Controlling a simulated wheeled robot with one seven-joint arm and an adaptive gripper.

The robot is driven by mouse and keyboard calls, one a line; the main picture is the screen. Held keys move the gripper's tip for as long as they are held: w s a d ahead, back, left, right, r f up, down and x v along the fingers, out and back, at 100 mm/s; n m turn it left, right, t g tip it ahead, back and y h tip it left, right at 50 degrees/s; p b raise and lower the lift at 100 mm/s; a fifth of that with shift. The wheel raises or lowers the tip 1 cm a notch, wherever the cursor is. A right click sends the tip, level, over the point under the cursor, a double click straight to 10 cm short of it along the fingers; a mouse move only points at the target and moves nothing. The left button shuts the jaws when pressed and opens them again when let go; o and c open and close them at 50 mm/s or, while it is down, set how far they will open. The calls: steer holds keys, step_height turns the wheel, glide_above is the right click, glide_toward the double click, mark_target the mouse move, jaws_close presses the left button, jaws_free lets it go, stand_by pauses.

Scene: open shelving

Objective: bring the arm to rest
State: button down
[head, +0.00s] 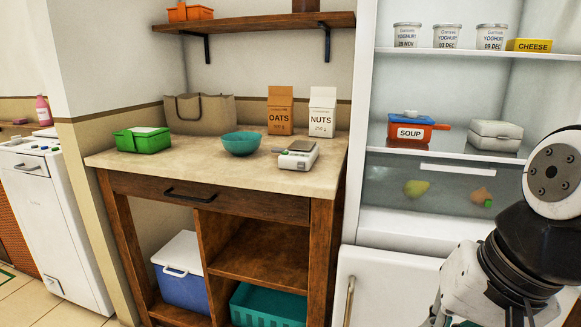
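My arm (557,178) stands at the right edge, in front of the open fridge. Its white and dark links are folded and run out of the bottom right of the picture.
The fridge's lower door (385,285) and glass drawer (395,190) are close behind my arm. A soup container (410,132) and a grey box (496,135) stand on the shelf above.

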steer(key=s+d+n+g+h, duration=0.2)
steer(key=s+n+g, duration=0.15)
steer(key=s, duration=0.85)
step_height(320, 180, up, 31)
steer(key=t+p, duration=0.5)
steer(key=p, duration=2.4)
steer(key=shift+f+n, duration=0.2)
steer(key=shift+n, duration=0.25)
steer(key=shift+d, duration=0.1)
